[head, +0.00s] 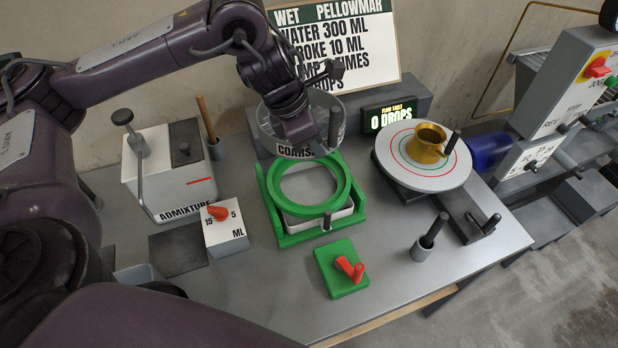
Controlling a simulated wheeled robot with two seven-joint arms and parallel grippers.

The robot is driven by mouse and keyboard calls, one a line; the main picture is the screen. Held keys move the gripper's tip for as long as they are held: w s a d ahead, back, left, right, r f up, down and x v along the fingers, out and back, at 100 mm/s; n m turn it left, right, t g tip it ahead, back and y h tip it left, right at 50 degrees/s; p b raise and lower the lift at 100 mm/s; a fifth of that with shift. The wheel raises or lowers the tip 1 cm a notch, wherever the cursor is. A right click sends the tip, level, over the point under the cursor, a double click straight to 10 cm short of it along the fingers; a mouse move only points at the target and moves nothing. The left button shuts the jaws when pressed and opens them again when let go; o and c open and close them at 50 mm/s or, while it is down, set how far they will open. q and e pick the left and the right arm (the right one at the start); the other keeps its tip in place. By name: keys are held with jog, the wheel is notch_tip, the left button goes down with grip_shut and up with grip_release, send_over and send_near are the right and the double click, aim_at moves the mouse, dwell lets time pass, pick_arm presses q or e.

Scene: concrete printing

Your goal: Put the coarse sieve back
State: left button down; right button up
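The coarse sieve (275,145) is a round grey pan with a lettered front, partly covered by my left gripper. It shows just behind and above the green ring (263,190) of the green stand. A dark upright handle (335,125) shows at its right side. My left gripper (299,138) points down at the sieve, overlapping its middle. Its fingertips are hidden, so I cannot tell whether it grips the sieve or whether the sieve is lifted. The green ring is open in the middle, with a pale tray (325,222) under it. My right gripper is not in view.
The admixture box (185,190) and dial box (226,240) stand at left. A green block with a red lever (345,272) is in front. A sign stands behind.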

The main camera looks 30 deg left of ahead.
pick_arm(q)
jog(key=m, duration=0.1)
jog(key=a+r+m+g, duration=0.1)
jog(key=shift+w+m, duration=0.3)
jog(key=shift+w, duration=0.1)
jog(key=shift+f+h, duration=0.25)
jog(key=shift+h, duration=0.05)
notch_tip(320, 180, down, 15)
jog(key=b, duration=0.2)
jog(key=shift+r+b, duration=0.1)
jog(key=shift+b, duration=0.3)
notch_tip(320, 180, down, 4)
jog(key=shift+f+p, duration=0.15)
jog(key=shift+p, duration=0.3)
jog(key=shift+f, duration=0.15)
jog(key=c, duration=1.6)
grip_release()
